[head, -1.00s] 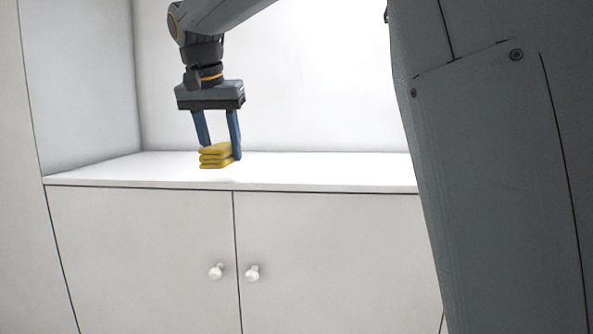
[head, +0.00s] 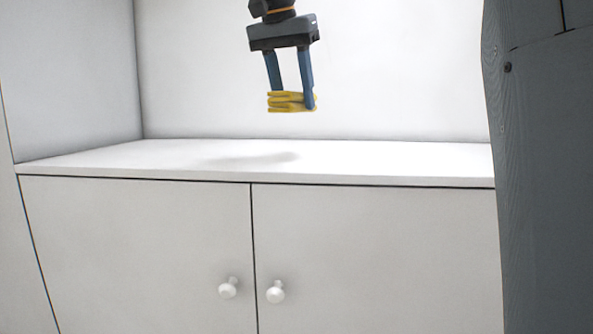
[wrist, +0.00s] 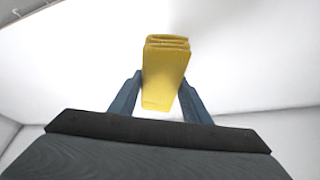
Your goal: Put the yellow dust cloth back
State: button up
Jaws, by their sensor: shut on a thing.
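The yellow dust cloth (head: 288,102) is a folded stack of several layers. My gripper (head: 291,98) points down and is shut on it, with a blue finger on each side. The cloth hangs in the air above the white cabinet top, apart from it, with a soft shadow below. In the wrist view the cloth (wrist: 166,75) stands out between the two fingers (wrist: 160,100), its folded edge toward the top of the picture.
The white cabinet top (head: 370,160) is bare. Below it are two closed doors with round white knobs (head: 276,292). A white wall stands behind and a side panel (head: 70,75) closes the left.

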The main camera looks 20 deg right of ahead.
aim_at(295, 102)
jog(key=shift+s+d+f, duration=0.25)
jog(key=shift+d+f, duration=0.05)
jog(key=shift+d, duration=0.05)
notch_tip(295, 102, down, 9)
jog(key=shift+p, duration=0.95)
jog(key=shift+f, duration=0.15)
jog(key=o, duration=1)
jog(key=b+v, duration=0.2)
jog(key=v, duration=1)
jog(key=shift+w, duration=0.1)
